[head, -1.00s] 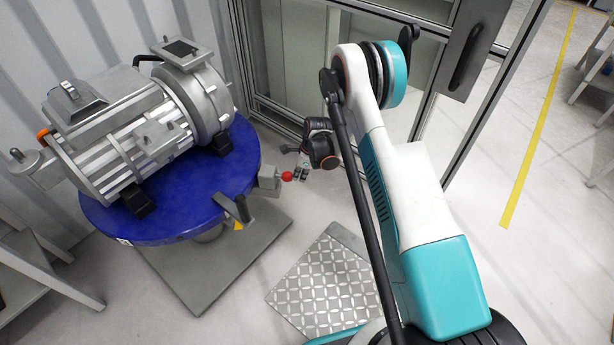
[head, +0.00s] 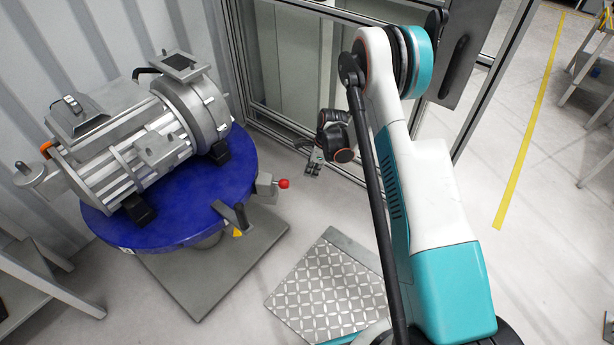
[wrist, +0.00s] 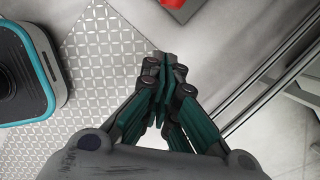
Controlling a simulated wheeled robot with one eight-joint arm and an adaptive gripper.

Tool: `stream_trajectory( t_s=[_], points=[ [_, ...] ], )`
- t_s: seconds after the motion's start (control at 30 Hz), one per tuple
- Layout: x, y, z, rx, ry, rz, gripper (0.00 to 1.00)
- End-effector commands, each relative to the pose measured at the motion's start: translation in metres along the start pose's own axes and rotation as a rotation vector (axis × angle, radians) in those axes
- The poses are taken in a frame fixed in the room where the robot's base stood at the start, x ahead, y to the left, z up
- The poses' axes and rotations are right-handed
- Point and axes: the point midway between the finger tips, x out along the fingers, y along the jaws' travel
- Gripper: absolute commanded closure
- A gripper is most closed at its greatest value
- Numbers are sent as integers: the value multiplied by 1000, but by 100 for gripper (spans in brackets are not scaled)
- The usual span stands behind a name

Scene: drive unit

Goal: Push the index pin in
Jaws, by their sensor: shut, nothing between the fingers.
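The index pin has a red knob (head: 284,183) and sits in a grey block (head: 266,186) at the right edge of the blue round turntable (head: 170,232). My gripper (head: 313,166) is to the right of the red knob, apart from it. In the wrist view my gripper (wrist: 166,64) has its fingertips together with nothing between them. A red patch, likely the knob (wrist: 173,3), shows at the top edge of the wrist view, ahead of the fingertips. How deep the pin sits cannot be told.
A grey drive unit (head: 135,140) lies on the turntable. A framed glass enclosure (head: 300,75) stands close behind my gripper. A patterned floor plate (head: 325,285) lies in front. A grey bench (head: 40,270) stands at left.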

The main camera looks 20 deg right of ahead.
Motion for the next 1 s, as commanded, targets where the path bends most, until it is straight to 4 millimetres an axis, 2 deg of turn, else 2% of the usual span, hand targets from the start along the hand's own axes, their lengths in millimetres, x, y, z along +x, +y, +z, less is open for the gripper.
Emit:
stream_trajectory(
  t_s=[0.03,0.2,0.83,0.93,1.0],
  points=[
    [-10,0,1,1,0,0,100],
    [-22,0,0,0,0,0,100],
    [-25,0,0,-3,0,-1,100],
    [-36,0,4,-29,1,-8,100],
    [-53,0,8,-69,4,-19,100]
  ],
)
